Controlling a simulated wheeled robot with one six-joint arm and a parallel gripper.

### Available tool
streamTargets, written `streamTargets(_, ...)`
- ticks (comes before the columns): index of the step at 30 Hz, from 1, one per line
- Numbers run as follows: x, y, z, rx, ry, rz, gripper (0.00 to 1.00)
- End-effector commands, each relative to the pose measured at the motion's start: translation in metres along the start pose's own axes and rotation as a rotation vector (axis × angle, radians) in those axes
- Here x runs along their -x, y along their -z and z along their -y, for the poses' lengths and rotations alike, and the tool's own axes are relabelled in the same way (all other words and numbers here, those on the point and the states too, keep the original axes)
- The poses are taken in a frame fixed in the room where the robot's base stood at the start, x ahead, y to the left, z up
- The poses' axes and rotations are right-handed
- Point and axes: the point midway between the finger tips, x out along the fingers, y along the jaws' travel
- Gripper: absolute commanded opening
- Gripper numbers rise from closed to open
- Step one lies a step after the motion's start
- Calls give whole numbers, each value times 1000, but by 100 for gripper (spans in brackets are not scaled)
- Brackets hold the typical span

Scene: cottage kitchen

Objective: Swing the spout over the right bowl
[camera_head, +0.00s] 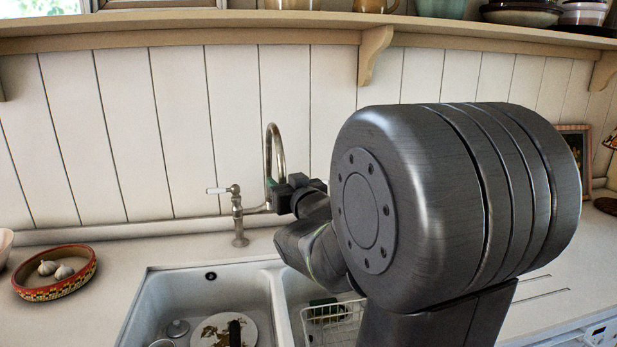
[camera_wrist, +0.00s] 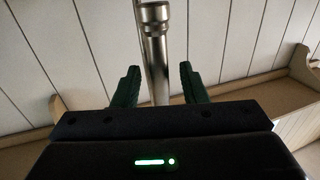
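The metal tap (camera_head: 238,222) stands behind the double sink, with a white lever at its left. Its tall arched spout (camera_head: 273,145) looks narrow, nearly edge-on, behind the divider (camera_head: 284,310) between the bowls. The right bowl (camera_head: 292,287) is mostly hidden by my arm; the left bowl (camera_head: 165,285) is more open to view. My gripper (camera_head: 276,185) is at the spout's lower part. In the wrist view, the spout pipe (camera_wrist: 157,55) lies between my two green fingertips (camera_wrist: 160,85), with gaps on both sides. My gripper is open, and contact with the pipe is not visible.
A white wire rack (camera_head: 335,325) sits in the right bowl. A patterned plate (camera_head: 222,332) and small items lie in the left bowl. A bowl of garlic (camera_head: 55,288) stands on the counter at left. A wooden shelf (camera_head: 200,27) runs along the wall above.

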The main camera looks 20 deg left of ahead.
Motion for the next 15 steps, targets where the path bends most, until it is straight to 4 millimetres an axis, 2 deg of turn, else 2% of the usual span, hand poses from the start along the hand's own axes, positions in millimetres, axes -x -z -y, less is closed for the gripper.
streamTargets(6,-23,0,0,0,1,1,39)
streamTargets(15,-29,0,0,1,1,0,39)
